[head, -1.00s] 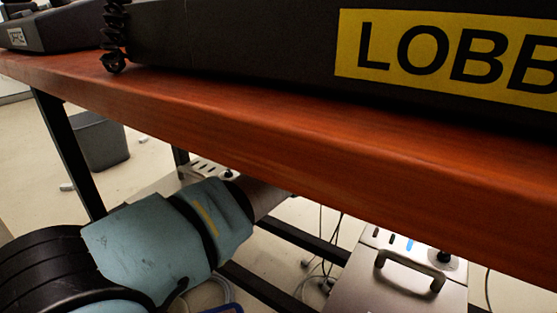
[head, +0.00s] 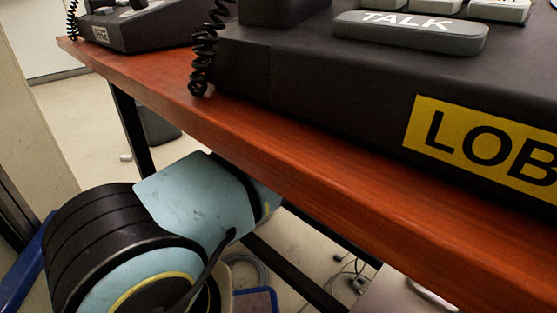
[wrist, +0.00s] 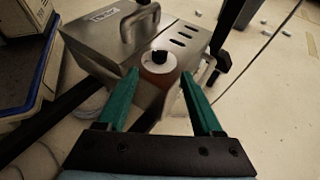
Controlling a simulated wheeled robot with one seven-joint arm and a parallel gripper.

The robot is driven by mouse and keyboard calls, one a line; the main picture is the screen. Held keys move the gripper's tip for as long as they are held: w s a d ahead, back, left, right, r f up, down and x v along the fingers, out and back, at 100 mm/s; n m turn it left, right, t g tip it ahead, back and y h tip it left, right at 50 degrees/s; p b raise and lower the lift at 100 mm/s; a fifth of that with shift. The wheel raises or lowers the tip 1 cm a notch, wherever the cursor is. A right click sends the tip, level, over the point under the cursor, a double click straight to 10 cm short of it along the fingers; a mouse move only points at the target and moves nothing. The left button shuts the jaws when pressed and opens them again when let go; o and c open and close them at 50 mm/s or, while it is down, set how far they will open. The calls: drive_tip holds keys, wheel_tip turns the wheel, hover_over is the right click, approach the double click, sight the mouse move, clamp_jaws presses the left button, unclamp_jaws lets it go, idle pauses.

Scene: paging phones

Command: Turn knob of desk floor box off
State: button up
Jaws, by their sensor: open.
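In the wrist view, a metal floor box (wrist: 98,48) stands on the floor with a handle on top and dark slots along one side. Its black knob (wrist: 159,57) sits on a round pale plate at the near end of the top. A small white label (wrist: 103,14) on the box is too small to read. My gripper (wrist: 160,75) is open, its green fingers pointing toward the box. The knob shows between and just beyond the fingertips, with nothing held. In the head view, my gripper and that knob are hidden under the desk.
The wooden desk (head: 300,160) lies over my arm, with dark legs and crossbars below. A phone marked LOB (head: 330,110) and another phone (head: 140,28) stand on it. Cables (head: 350,275) lie on the floor. Stacked bins (wrist: 25,65) stand left in the wrist view.

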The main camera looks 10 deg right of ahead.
drive_tip(key=b+x, duration=0.2)
drive_tip(key=x, duration=0.8)
drive_tip(key=shift+a, duration=0.1)
clamp_jaws()
idle(0.3)
